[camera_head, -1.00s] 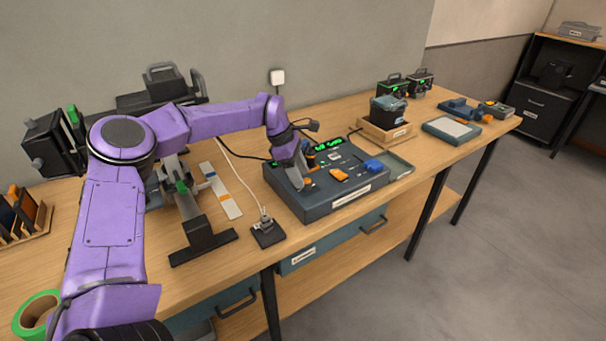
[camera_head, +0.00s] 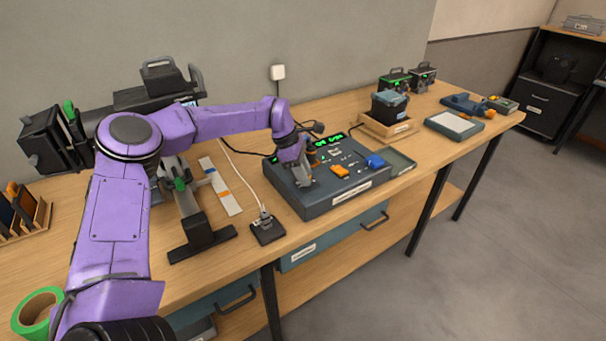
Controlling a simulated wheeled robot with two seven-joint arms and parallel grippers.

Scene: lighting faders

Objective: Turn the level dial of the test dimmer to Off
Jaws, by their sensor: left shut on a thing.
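A dark blue-grey control console (camera_head: 326,207) lies on the bench, with green lit displays and rows of small controls. An orange block (camera_head: 340,172) and a blue block (camera_head: 375,161) sit on its top. My left gripper (camera_head: 305,181) points down at the left part of the console top. It is shut on a small control there; its fingers mostly hide it, so I cannot tell its setting. I cannot read a label that marks the test dimmer or its level dial. My right gripper is not in view.
A small black corded box (camera_head: 267,232) stands left of the console. A stand with a black foot (camera_head: 202,246) is under my left arm. A wooden tray with a dark box (camera_head: 388,130) stands behind right. A green tape roll (camera_head: 37,312) lies at front left.

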